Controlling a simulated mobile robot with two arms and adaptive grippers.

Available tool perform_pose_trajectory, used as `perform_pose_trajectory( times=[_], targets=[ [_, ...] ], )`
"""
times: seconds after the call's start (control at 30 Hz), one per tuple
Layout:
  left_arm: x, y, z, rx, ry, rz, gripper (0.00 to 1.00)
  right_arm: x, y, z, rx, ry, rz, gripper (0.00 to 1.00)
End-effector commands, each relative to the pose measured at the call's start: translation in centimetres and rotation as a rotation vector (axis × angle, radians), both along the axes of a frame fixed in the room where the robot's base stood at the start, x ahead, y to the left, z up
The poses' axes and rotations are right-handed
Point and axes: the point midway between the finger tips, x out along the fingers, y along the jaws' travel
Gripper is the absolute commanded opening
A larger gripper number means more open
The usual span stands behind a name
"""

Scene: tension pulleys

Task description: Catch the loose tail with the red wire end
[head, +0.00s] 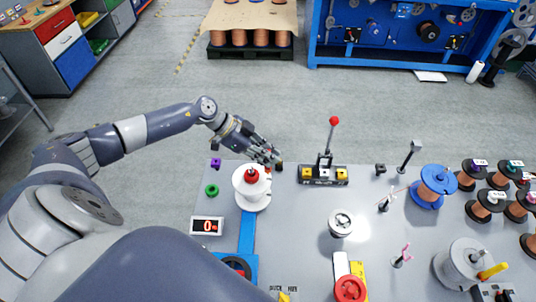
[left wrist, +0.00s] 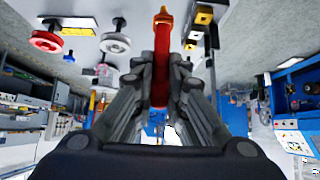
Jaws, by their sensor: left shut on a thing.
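My left gripper (head: 268,157) is over the table's far edge, just beyond the white spool (head: 250,195) with a red top. In the left wrist view its fingers (left wrist: 160,95) are shut around a long red piece with an orange tip (left wrist: 161,60), which I take to be the red wire end. It points away from the palm, and its lower part is hidden between the fingers. A thin copper-coloured strand (head: 400,190) runs from the blue-flanged copper spool (head: 436,182) toward a small post (head: 385,204). I cannot tell where any loose tail ends. My right gripper is not in view.
A black-and-yellow fixture with a red-knobbed lever (head: 323,175) stands right of my gripper. Several copper spools (head: 486,205) crowd the right side.

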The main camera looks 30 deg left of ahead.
Motion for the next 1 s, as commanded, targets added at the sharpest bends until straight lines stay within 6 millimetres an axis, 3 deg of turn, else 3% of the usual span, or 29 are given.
perform_pose_trajectory(
  times=[0.27, 1.0],
  targets=[
    [0.5, -0.8, 0.0, -0.002, -0.003, 0.000, 0.00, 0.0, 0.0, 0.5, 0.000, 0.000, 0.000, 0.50],
    [5.0, -9.6, -2.2, -0.003, -0.001, 0.001, 0.00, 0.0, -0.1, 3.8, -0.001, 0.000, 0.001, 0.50]
  ],
)
